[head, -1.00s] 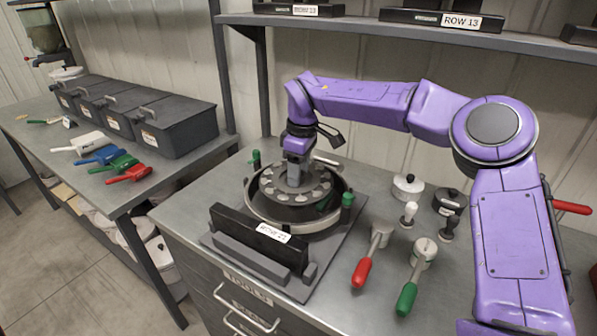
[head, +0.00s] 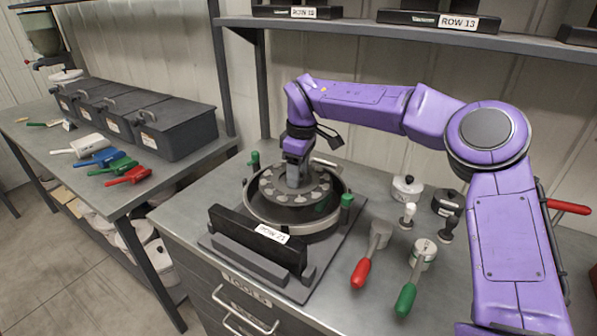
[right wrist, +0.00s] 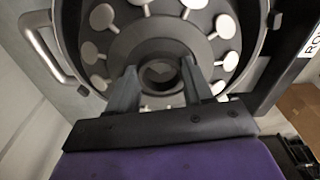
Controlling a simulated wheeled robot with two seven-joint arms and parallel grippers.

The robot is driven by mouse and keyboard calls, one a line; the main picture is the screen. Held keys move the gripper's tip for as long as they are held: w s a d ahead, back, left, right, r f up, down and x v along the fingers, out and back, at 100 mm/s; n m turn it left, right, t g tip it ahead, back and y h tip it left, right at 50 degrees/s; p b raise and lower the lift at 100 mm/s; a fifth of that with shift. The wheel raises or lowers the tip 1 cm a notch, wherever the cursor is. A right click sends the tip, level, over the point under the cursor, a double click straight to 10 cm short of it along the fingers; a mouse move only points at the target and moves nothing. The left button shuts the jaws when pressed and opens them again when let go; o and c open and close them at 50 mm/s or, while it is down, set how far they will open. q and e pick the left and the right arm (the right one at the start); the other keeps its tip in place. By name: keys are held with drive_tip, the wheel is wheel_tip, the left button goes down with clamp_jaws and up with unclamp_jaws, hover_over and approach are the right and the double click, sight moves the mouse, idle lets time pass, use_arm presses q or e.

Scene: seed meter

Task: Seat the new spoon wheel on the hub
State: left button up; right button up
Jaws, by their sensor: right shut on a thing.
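The spoon wheel (head: 270,191) is a dark disc with a ring of pale round spoons. It lies level within the round housing (head: 332,211) on the seed meter, near its rim. In the right wrist view the spoon wheel (right wrist: 205,50) fills the upper middle, with a round bore at its centre. My right gripper (head: 294,181) points down and is shut on the wheel's raised centre. Its two fingers (right wrist: 160,82) stand on either side of the bore. The hub is hidden under the wheel, so I cannot tell whether they touch. My left gripper is not in view.
A black ROW 21 bar (head: 255,232) stands in front of the housing. Green knobs (head: 346,201) flank it. Red-handled (head: 362,272) and green-handled (head: 407,298) tools lie to the right, near small knobbed weights (head: 407,187). Lidded bins (head: 175,125) stand on the left bench.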

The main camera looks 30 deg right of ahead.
idle(0.3)
drive_tip(key=shift+b, duration=0.4)
drive_tip(key=shift+s, duration=0.1)
drive_tip(key=shift+f+b, duration=0.5)
drive_tip(key=shift+b, duration=0.15)
idle(0.5)
drive_tip(key=shift+f+b, duration=0.5)
drive_tip(key=shift+b, duration=0.25)
drive_tip(key=shift+f, duration=0.1)
drive_tip(key=shift+f+b, duration=0.3)
drive_tip(key=shift+b, duration=0.3)
